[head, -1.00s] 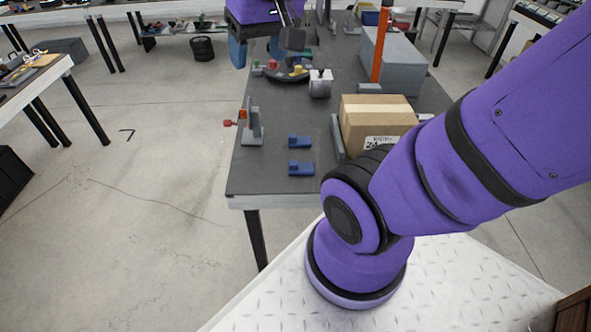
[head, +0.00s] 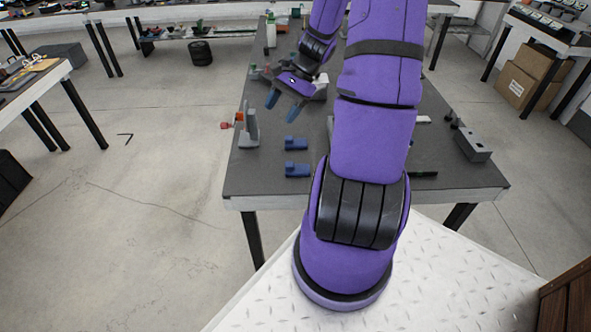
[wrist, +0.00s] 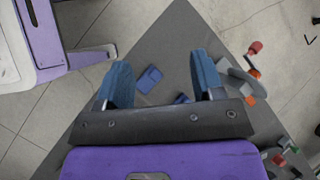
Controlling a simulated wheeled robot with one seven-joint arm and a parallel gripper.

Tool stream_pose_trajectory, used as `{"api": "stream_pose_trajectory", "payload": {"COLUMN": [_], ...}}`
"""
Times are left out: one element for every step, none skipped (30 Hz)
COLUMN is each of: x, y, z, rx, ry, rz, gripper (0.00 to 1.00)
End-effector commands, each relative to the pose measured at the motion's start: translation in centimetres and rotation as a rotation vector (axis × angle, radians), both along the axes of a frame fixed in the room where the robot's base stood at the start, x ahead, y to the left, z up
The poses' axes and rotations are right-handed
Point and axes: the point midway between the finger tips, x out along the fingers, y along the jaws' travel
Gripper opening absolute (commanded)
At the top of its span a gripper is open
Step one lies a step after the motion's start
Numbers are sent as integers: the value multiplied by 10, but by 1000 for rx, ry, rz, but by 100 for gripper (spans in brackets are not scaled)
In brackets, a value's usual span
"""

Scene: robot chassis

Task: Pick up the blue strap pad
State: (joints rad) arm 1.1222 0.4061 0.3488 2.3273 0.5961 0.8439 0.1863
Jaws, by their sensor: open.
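Two blue pads lie on the dark table top (head: 262,183), one nearer the front edge (head: 298,169) and one just behind it (head: 297,143). They look alike, and I cannot tell which is the strap pad. My gripper (head: 282,106) is open and empty, above the table and behind both pads, its blue fingers pointing down. In the wrist view one pad (wrist: 148,79) shows whole between the open fingers (wrist: 160,68). The other pad (wrist: 182,98) is partly hidden behind the gripper body.
A grey upright bracket (head: 251,128) with a red knob (head: 226,125) stands left of the pads. A grey block (head: 472,144) lies at the right. My arm crosses the table's middle and hides much of it. The front left of the table is clear.

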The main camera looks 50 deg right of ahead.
Motion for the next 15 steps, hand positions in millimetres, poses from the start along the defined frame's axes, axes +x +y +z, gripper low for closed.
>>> {"api": "stream_pose_trajectory", "payload": {"x": [-4, -6, -8, -10, -12, -15, -17, -20, -23, -25, -28, -31, -33, -35, -38], "y": [-11, -17, -24, -29, -35, -41, -46, -51, -57, -62, -67, -72, -76, -79, -84], "z": [-14, -22, -31, -38, -45, -55, -61, -68, -77, -83, -90, -97, -103, -108, -114], "rx": [53, 82, 121, 149, 179, 219, 249, 279, 320, 349, 378, 416, 444, 470, 502], "ry": [11, 14, 19, 20, 22, 25, 26, 26, 26, 24, 22, 20, 18, 16, 12], "rz": [-68, -104, -154, -192, -231, -281, -321, -359, -410, -447, -484, -531, -565, -597, -636], "gripper": [62, 62, 62, 62, 62, 62, 62, 62, 62, 62, 62, 62, 62, 62, 62]}}
